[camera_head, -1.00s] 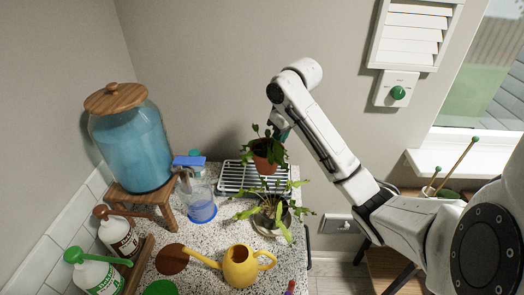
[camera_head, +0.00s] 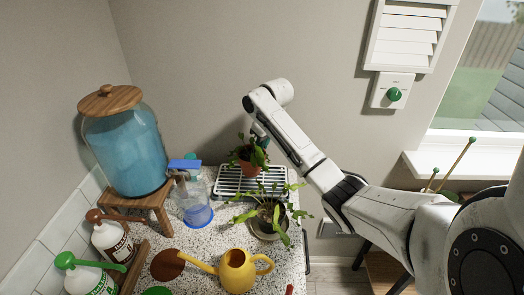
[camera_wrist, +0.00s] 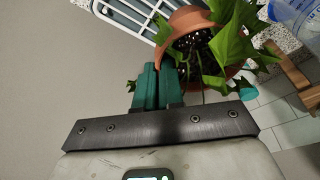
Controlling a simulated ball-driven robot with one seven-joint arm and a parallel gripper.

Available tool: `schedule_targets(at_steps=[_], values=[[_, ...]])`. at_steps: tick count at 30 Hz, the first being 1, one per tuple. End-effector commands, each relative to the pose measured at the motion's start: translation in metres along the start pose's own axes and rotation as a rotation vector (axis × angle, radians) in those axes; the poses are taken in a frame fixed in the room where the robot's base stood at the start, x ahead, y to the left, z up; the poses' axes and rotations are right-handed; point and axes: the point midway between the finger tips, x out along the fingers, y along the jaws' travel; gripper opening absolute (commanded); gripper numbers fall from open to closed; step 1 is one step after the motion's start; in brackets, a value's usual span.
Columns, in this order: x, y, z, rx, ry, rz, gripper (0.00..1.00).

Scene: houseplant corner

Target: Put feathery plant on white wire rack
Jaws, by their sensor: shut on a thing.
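My gripper (camera_head: 262,136) is shut on the rim of a terracotta pot (camera_head: 250,168) holding a leafy green plant (camera_head: 257,154). In the wrist view, the green fingers (camera_wrist: 158,88) meet the pot's rim (camera_wrist: 188,22), and the leaves (camera_wrist: 232,45) look broad and pointed. The pot is over the back part of the white wire rack (camera_head: 225,186); I cannot tell whether it touches it. The rack (camera_wrist: 100,12) also shows at the wrist view's top left. Another plant with long, toothed fronds (camera_head: 270,212) stands on the counter just in front of the rack.
A large blue jar (camera_head: 125,150) stands on a wooden stool at left. The wall is close behind the rack.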

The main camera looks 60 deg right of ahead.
Motion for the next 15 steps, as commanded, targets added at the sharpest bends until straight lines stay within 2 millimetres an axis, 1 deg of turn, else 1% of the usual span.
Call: schedule_targets(at_steps=[2, 6, 9, 15], values=[[0.006, 0.002, -0.002, 0.002, -0.001, 0.001, 0.00], [0.023, 0.003, 0.004, 0.002, -0.002, 0.002, 0.00], [0.030, 0.002, 0.005, 0.000, 0.001, 0.003, 0.00], [0.033, 0.002, 0.006, 0.000, 0.002, 0.002, 0.00]])
